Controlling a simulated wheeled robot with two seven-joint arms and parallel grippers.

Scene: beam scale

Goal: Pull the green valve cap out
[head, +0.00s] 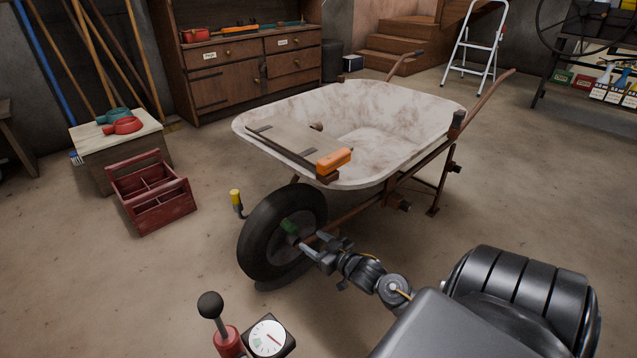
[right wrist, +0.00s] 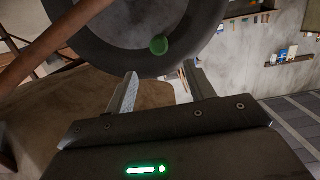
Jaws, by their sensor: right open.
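The green valve cap (head: 289,227) sits on the wheel (head: 259,250) of the wheelbarrow, at the near side of the tyre's inner edge. My right gripper (head: 312,240) is open, its fingers just right of and below the cap in the head view. In the right wrist view the cap (right wrist: 159,45) lies just beyond the open fingertips (right wrist: 159,73), roughly centred between them. Nothing shows between the fingers. The valve under the cap is hidden. My left gripper is not in view.
The wheelbarrow tray (head: 400,125) stands above and behind the wheel, with a board and an orange-ended tool on it. A red toolbox (head: 152,192) and a yellow-topped fitting (head: 236,198) are to the left. A gauge (head: 268,338) and a black-knobbed lever (head: 210,305) stand in front.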

